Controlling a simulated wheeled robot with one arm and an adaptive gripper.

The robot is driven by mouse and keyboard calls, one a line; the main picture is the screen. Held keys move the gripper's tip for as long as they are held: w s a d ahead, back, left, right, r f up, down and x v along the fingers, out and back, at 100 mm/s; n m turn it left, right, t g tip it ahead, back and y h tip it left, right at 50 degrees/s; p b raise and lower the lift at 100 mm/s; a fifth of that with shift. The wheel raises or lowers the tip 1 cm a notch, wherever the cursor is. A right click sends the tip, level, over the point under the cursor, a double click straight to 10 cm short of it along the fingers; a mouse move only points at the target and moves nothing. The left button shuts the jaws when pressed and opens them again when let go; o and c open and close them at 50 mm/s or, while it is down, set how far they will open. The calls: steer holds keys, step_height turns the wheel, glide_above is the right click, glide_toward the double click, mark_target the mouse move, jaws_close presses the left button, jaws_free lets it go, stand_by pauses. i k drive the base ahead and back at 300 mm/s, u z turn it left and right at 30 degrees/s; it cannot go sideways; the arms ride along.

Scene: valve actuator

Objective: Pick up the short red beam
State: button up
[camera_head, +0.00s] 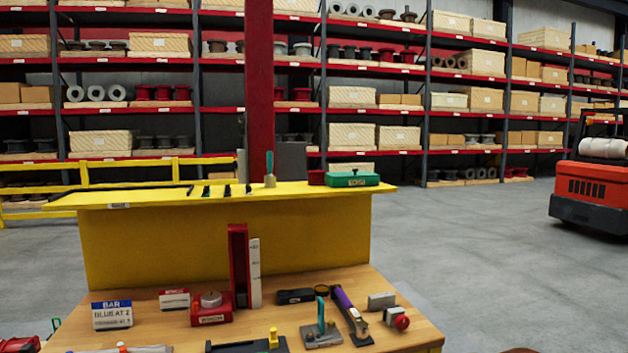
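A short red beam (238,266) stands upright on the wooden workbench (414,325), in front of the yellow back panel. It looks like a channel with a darker recessed face. A narrow pale grey upright piece (255,272) stands close against its right side; I cannot tell whether they touch. A red box-shaped device with a round grey knob (211,308) sits just left of the beam's foot and may overlap it in this view. My gripper is not in view.
A green box (352,179) and small tools lie on the yellow shelf (150,198). A blue-and-white sign (112,314), a black case (295,296), a purple-handled tool (347,308) and a red-knobbed part (400,320) crowd the bench. Open floor (480,240) lies right.

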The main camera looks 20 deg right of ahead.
mark_target(315, 178)
steer(key=u, duration=0.2)
steer(key=i, duration=0.45)
steer(key=u, duration=0.5)
steer(key=i, duration=1.25)
steer(key=z, duration=0.1)
